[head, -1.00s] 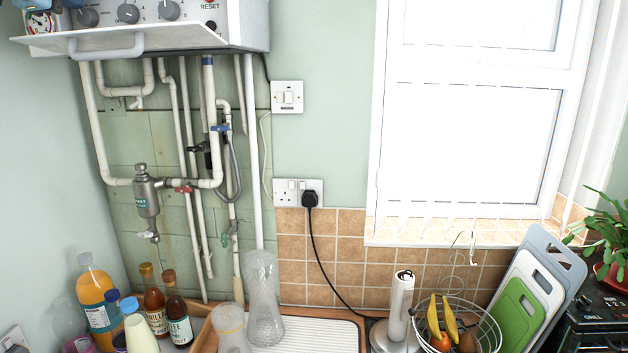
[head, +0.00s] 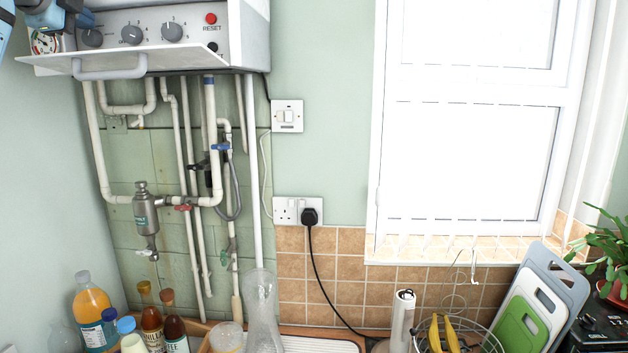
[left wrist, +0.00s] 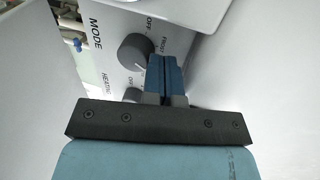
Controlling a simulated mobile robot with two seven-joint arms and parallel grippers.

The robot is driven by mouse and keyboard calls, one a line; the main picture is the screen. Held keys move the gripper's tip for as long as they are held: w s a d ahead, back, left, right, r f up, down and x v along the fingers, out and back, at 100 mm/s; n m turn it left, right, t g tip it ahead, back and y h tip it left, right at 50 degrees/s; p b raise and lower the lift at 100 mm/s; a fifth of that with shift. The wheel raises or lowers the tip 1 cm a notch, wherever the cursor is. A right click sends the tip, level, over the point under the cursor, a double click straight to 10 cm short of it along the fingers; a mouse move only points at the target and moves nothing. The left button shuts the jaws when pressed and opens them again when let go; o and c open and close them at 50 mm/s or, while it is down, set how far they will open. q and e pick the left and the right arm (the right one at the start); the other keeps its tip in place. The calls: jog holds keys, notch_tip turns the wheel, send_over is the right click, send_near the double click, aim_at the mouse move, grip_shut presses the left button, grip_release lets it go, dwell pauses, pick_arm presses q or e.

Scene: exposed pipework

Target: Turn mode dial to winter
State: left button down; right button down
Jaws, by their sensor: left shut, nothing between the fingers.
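The mode dial (head: 92,38) is the leftmost grey knob on the boiler's white control panel (head: 196,43), at the top left of the head view. In the left wrist view the mode dial (left wrist: 135,52) is close, with MODE, OFF and FROST lettering around it. No winter mark is readable there. My left gripper (head: 88,20) is at the panel's upper left, just above the dial. Its blue fingers (left wrist: 164,60) are shut and empty, at the dial's edge; I cannot tell whether they touch it. My right gripper is not in view.
An open white flap with a handle (head: 110,66) juts out below the dials. A second knob (head: 131,35), a third knob (head: 172,32) and a red reset button (head: 211,19) are to the right. A round gauge (head: 45,43) is at the left. Pipes (head: 215,180) run below.

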pick_arm(q)
jog(key=shift+d+f, duration=0.15)
jog(key=shift+d, duration=0.45)
dwell(0.3)
jog(key=shift+r, duration=0.35)
jog(key=b+v, duration=0.1)
jog(key=v, duration=0.1)
jog(key=f+b+v, duration=0.1)
jog(key=v, duration=0.2)
jog(key=shift+s+f, duration=0.1)
jog(key=shift+s, duration=0.6)
